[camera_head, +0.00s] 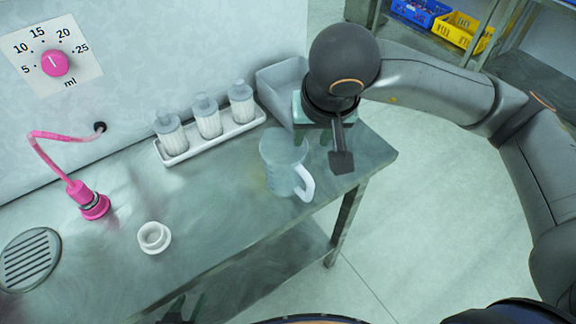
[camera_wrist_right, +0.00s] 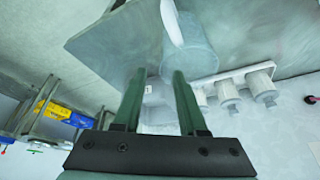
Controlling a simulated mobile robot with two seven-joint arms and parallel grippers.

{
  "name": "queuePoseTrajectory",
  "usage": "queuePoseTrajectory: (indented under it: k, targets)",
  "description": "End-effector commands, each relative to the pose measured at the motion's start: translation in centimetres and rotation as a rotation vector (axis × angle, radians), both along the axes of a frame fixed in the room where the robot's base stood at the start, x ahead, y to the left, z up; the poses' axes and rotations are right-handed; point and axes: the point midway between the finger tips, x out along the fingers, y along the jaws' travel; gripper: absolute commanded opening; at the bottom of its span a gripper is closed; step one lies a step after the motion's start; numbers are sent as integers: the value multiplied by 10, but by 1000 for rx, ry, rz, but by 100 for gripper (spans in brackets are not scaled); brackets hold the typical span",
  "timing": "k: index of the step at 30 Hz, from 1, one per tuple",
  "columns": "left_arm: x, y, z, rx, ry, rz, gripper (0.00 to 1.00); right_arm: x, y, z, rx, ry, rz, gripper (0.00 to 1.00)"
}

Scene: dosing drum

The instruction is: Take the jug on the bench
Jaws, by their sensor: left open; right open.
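A pale translucent jug (camera_head: 284,152) stands upright on the metal bench (camera_head: 215,225), near its right end. Its white handle (camera_head: 305,184) faces the front right. The jug also shows in the right wrist view (camera_wrist_right: 197,48), with its handle (camera_wrist_right: 171,22) beyond the fingertips. My right gripper (camera_head: 317,138) is over the bench's right end, just right of and behind the jug. It is open and empty, its two green fingers (camera_wrist_right: 158,76) apart and not around the handle. My left gripper (camera_head: 185,306) is at the bottom edge, open and partly cut off, in front of the bench.
A white tray (camera_head: 214,143) with three capped bottles stands behind the jug. A grey bin (camera_head: 278,82) is at the back right, partly hidden by my right arm. A small white cup (camera_head: 154,237), pink nozzle (camera_head: 90,203) and round drain (camera_head: 30,260) are to the left. A pink dial (camera_head: 55,63) is on the wall.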

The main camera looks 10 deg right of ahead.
Motion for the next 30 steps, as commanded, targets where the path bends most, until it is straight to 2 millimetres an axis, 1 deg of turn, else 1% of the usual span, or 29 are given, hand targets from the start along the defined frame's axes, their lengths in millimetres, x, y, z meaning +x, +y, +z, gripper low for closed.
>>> queuePoseTrajectory:
  k: [1, 8, 12, 15, 19, 25, 30]
  targets:
    - [0, 0, 1, 0, 0, 0, 50, 2, 0, -6, 1, 2, -1, 41]
    - [1, 0, 4, 0, -1, 0, 50, 8, 0, -22, 0, 3, 0, 41]
    - [2, 0, 10, 0, -4, 0, 50, 15, 2, -42, -1, 6, -1, 41]
    - [3, 0, 10, 0, -6, 0, 50, 20, 2, -54, 1, 4, -2, 41]
    - [3, 0, 11, -1, -7, 0, 50, 24, 2, -61, 2, 1, 2, 41]
    - [3, 0, 11, -1, -7, 0, 50, 24, 2, -61, 1, 0, 2, 41]
    - [3, 0, 11, -1, -7, 0, 50, 24, 2, -61, 2, 0, 1, 22]
